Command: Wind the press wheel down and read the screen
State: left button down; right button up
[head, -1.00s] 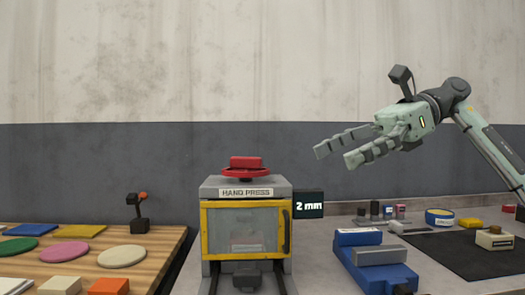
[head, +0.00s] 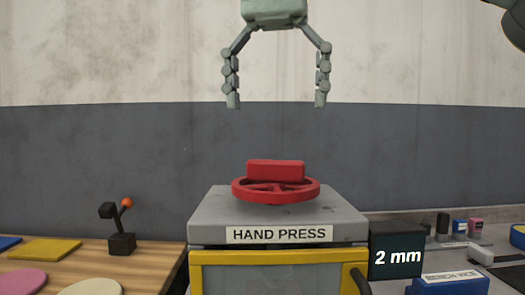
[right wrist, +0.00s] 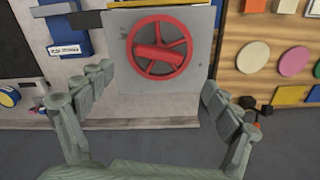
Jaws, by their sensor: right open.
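The red press wheel (head: 275,188) lies flat on top of the grey hand press (head: 210,220), with a raised red bar across it. In the right wrist view the wheel (right wrist: 159,47) shows its spokes from above. The small dark screen (head: 397,252) at the press's right side reads "2 mm". My right gripper (head: 276,103) is open and empty, fingers pointing down, above the wheel and apart from it. In the right wrist view its fingers (right wrist: 158,100) are spread wide. My left gripper is not in view.
A yellow-framed door (head: 275,258) is on the press front, with a dark handle at its right. A wooden table (head: 60,262) with coloured plates and a small black lever device (head: 121,243) stands left.

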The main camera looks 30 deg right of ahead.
aim_at(275, 182)
notch_tip(275, 182, down, 8)
jog(key=shift+s+r, duration=0.15)
dwell(0.3)
jog(key=c, duration=1.2)
